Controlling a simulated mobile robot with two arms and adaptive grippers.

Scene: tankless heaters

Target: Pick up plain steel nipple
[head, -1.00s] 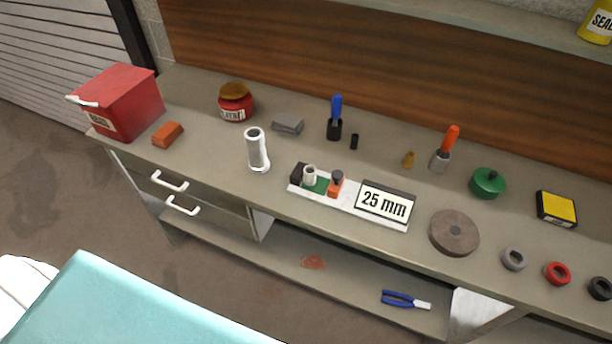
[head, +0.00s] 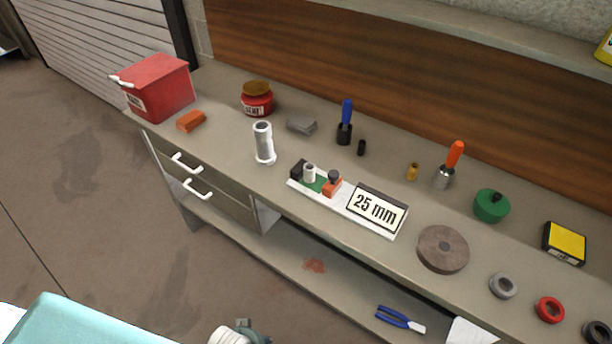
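A pale steel pipe piece (head: 264,146), hollow at the top and with a wider foot, stands upright on the bench. It looks like the plain steel nipple, though I cannot be sure. A much smaller pale cylinder (head: 309,172) stands on the white strip of the "25 mm" stand. A small black cylinder (head: 361,148) and a small brass fitting (head: 412,172) stand farther right. Nothing touches the pipe piece. A white and grey-green part, probably of my arm, shows at the bottom edge; no gripper fingers are visible.
The bench (head: 225,125) also holds a red box (head: 160,88), an orange block (head: 191,121), a red jar (head: 257,100), a grey block (head: 301,125), a brown disc (head: 443,250) and several rings. Blue pliers (head: 400,319) lie on the lower shelf. Bench around the pipe piece is clear.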

